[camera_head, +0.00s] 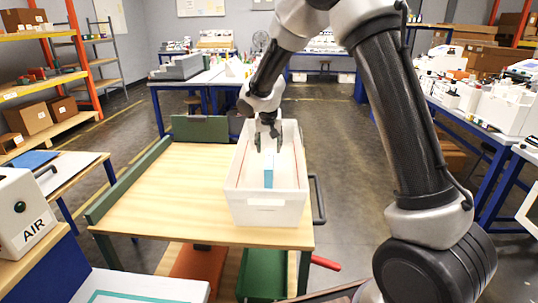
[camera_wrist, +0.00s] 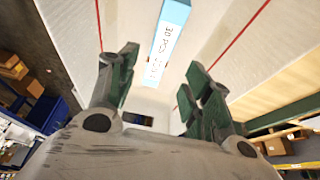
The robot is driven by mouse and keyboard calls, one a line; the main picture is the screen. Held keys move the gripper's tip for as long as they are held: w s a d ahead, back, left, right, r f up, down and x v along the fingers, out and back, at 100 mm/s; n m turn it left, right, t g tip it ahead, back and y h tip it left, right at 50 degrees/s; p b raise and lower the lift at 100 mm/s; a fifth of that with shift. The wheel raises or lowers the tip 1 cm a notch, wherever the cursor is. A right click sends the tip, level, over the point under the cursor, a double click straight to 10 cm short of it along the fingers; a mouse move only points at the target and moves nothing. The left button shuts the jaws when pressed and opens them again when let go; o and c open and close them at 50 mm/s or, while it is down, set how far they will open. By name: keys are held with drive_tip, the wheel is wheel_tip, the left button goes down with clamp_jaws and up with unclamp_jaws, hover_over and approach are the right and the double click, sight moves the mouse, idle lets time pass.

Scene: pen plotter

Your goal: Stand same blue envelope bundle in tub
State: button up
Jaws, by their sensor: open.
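The white tub (camera_head: 267,212) stands on a wooden cart. The blue envelope bundle (camera_head: 269,178) stands upright inside the tub, with a white top or label face. In the wrist view the bundle (camera_wrist: 168,35) shows a light blue part and a white face with dark lettering, lying beyond the fingertips. My gripper (camera_head: 267,138) is above the far part of the tub, behind the bundle in the head view. In the wrist view my gripper's two green-padded fingers (camera_wrist: 160,78) are spread apart with nothing between them. They look apart from the bundle.
The cart top (camera_head: 165,195) is bare left of the tub, with a green rail (camera_head: 140,182) along its left edge. A red line runs along the tub's inner walls. A white AIR box (camera_head: 28,215) stands at the far left. Workbenches and shelves stand around.

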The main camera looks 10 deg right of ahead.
drive_tip(key=s+d+r+n, duration=0.1)
drive_tip(key=s+d+r, duration=0.5)
drive_tip(key=s+r, duration=0.3)
drive_tip(key=s+d+r, duration=0.7)
drive_tip(key=s, duration=0.4)
drive_tip(key=s+d+n+y, duration=0.1)
drive_tip(key=s+d+n, duration=0.1)
drive_tip(key=s, duration=1.8)
drive_tip(key=shift+s+d+f, duration=0.25)
drive_tip(key=shift+s+d, duration=0.1)
drive_tip(key=shift+d, duration=0.1)
